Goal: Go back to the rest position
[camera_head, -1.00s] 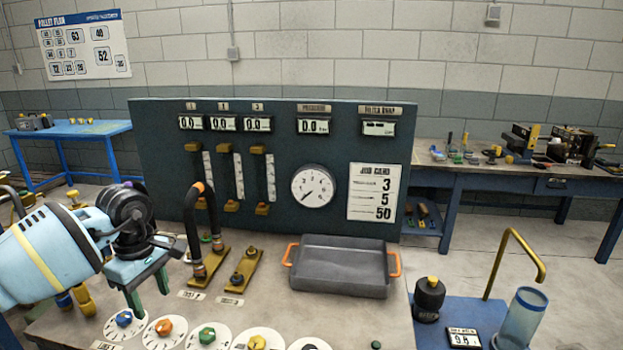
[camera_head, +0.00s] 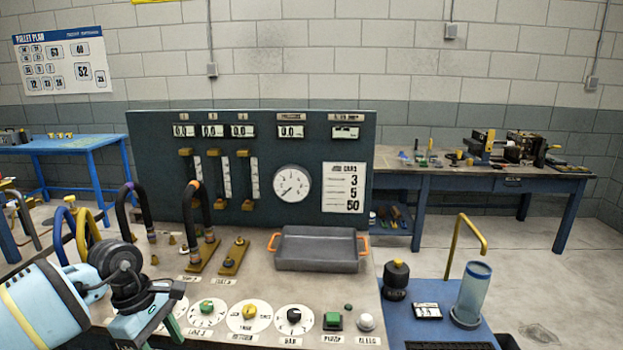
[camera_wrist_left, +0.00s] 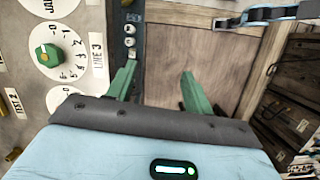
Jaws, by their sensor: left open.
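My left gripper (camera_head: 152,328) is at the lower left of the head view, near the front left of the bench and its row of dials. In the left wrist view the two green fingers of the left gripper (camera_wrist_left: 157,76) stand apart with nothing between them. Wooden boards (camera_wrist_left: 178,50) show beyond the fingers, and a dial with a green knob (camera_wrist_left: 47,57) lies to their left. In the head view its fingertips are partly cut off by the lower edge. My right gripper is in neither view.
The bench bears a dark gauge panel (camera_head: 150,150), a grey tray with orange handles (camera_head: 318,258), hoses (camera_head: 190,215) and several dials (camera_head: 249,317). A blue stand with a clear cylinder (camera_head: 472,295) is at right. Open floor (camera_head: 560,260) lies further right.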

